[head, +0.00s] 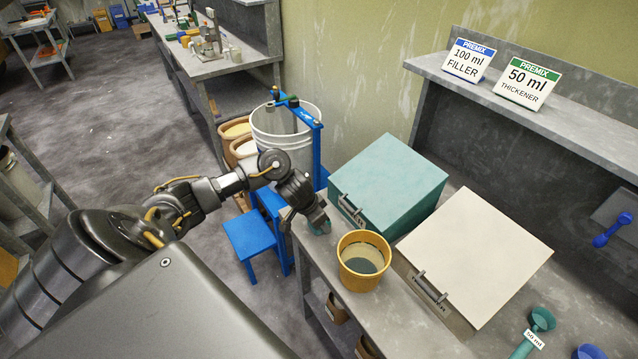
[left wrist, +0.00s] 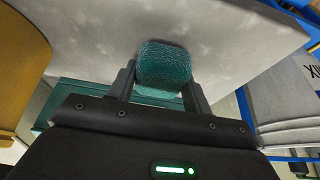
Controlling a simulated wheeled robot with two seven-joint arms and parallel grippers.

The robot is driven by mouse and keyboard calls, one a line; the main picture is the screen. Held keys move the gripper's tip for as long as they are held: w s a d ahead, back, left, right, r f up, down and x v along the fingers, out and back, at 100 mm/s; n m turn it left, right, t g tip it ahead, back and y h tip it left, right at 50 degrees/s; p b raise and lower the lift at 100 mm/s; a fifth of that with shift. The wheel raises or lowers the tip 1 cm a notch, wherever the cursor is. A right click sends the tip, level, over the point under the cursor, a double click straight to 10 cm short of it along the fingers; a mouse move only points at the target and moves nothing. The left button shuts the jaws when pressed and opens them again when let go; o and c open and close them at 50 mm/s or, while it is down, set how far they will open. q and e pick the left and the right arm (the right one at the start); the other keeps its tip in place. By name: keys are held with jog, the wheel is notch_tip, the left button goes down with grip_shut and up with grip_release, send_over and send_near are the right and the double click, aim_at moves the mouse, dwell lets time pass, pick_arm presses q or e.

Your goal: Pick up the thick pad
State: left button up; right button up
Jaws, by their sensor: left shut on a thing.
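My left gripper (head: 318,224) is at the left end of the grey bench, beside the teal box and behind the orange pail. In the left wrist view the gripper (left wrist: 163,85) has its fingers on both sides of a teal, rough-textured pad (left wrist: 165,62), shut on it. In the head view only a small teal part of the pad (head: 321,230) shows under the fingers. I cannot tell whether the pad touches the bench or is just above it. My right gripper is not in view.
The orange pail (head: 364,262) with grey content stands close to the gripper. A teal box (head: 390,180) and a cream box (head: 475,255) with handles stand behind and right. A blue press (head: 318,150) with a white bucket (head: 285,135) is to the left. Teal scoop (head: 541,319) lies front right.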

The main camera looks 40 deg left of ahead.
pick_arm(q)
jog(key=shift+r, duration=0.5)
notch_tip(320, 180, up, 2)
jog(key=shift+w+r, duration=0.1)
jog(key=shift+r, duration=0.1)
jog(key=s+r+p, duration=0.1)
jog(key=s+r, duration=0.3)
jog(key=s, duration=0.3)
jog(key=s+d+r+p, duration=0.1)
jog(key=s+r, duration=0.4)
jog(key=s, duration=0.2)
jog(key=shift+s+d+r, duration=0.15)
jog(key=shift+d+r, duration=0.05)
jog(key=shift+r, duration=0.1)
jog(key=w+d+r+m+h+b, duration=0.1)
jog(key=w+d+m+b, duration=0.2)
jog(key=d, duration=0.4)
jog(key=w+d+r+m+g+h+b, duration=0.1)
jog(key=w+d+m+b, duration=0.3)
jog(key=d, duration=0.4)
jog(key=shift+w+d+r+h, duration=0.25)
jog(key=shift+w+h, duration=0.05)
jog(key=shift+w, duration=0.1)
jog(key=shift+g, duration=0.3)
